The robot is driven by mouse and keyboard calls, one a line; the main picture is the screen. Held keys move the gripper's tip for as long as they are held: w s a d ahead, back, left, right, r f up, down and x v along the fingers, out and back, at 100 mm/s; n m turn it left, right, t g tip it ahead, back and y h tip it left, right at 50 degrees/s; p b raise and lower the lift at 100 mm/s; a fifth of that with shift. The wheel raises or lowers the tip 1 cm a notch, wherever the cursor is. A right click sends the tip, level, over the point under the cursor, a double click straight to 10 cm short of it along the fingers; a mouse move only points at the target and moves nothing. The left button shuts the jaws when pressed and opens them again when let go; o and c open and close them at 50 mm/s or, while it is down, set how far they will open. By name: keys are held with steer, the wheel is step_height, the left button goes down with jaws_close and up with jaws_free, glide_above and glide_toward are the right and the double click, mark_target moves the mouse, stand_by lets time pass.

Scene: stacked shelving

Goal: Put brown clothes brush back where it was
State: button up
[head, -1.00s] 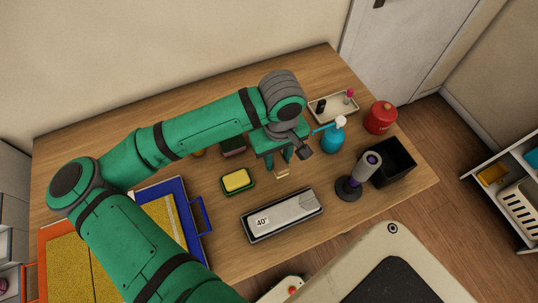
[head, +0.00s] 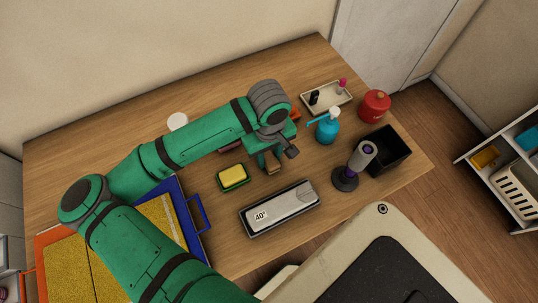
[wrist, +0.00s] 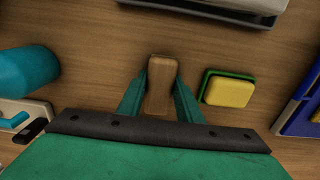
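The brown clothes brush (wrist: 161,84) is a plain wooden block with rounded corners, between the two fingers of my gripper (wrist: 161,92) in the wrist view. The fingers press close against both long sides, so the gripper appears shut on it. In the head view the brush (head: 273,168) shows as a small brown piece under my gripper (head: 268,160), low over the middle of the table. Whether its underside touches the table is hidden.
A yellow sponge in a green dish (head: 233,177) is left of the gripper; a grey case (head: 281,207) lies in front. To the right are a blue spray bottle (head: 328,130), a grey-purple device (head: 357,166), a black bin (head: 389,150) and a tray (head: 327,97).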

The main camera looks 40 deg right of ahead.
mark_target(269, 157)
steer(key=shift+o, duration=1.4)
steer(key=shift+r, duration=0.1)
step_height(269, 157, up, 12)
